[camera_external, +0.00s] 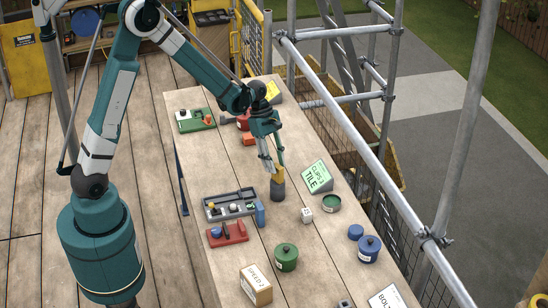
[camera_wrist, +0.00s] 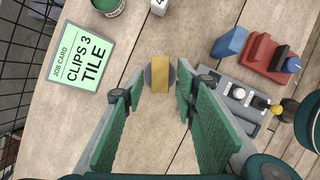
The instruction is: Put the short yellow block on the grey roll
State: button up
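The short yellow block (camera_external: 278,175) rests on top of the grey roll (camera_external: 277,192), which stands upright on the table. From above in the wrist view, the yellow block (camera_wrist: 160,74) is a narrow rectangle across the middle of the round roll (camera_wrist: 148,76). My gripper (camera_external: 273,163) is just above the roll, pointing down. In the wrist view its fingertips (camera_wrist: 159,84) are spread on either side of the block, with a gap at each side. It holds nothing.
A green job card (camera_external: 316,177) and an open green tin (camera_external: 331,203) stand to the right of the roll. A grey tray (camera_external: 230,205), a blue block (camera_external: 260,214) and a red holder (camera_external: 228,234) lie left. A white cube (camera_external: 307,214) sits in front.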

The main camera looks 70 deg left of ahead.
jog(key=v, duration=0.8)
jog(key=shift+r, duration=0.1)
dwell(0.7)
jog(key=s+d+r+m+t+y, duration=0.2)
jog(key=s+d+r+m+y, duration=0.1)
jog(key=s+d+r+m, duration=0.85)
jog(key=s+d+r+m+t, duration=0.1)
jog(key=s+d+r+m, duration=0.1)
jog(key=s+m, duration=0.3)
jog(key=s+d+r+m+t+y, duration=0.1)
jog(key=s+m, duration=0.5)
jog(key=s, duration=0.6)
notch_tip(320, 180, up, 2)
jog(key=shift+d+r+t, duration=0.15)
jog(key=shift+d+t, duration=0.55)
jog(key=shift+d, duration=0.2)
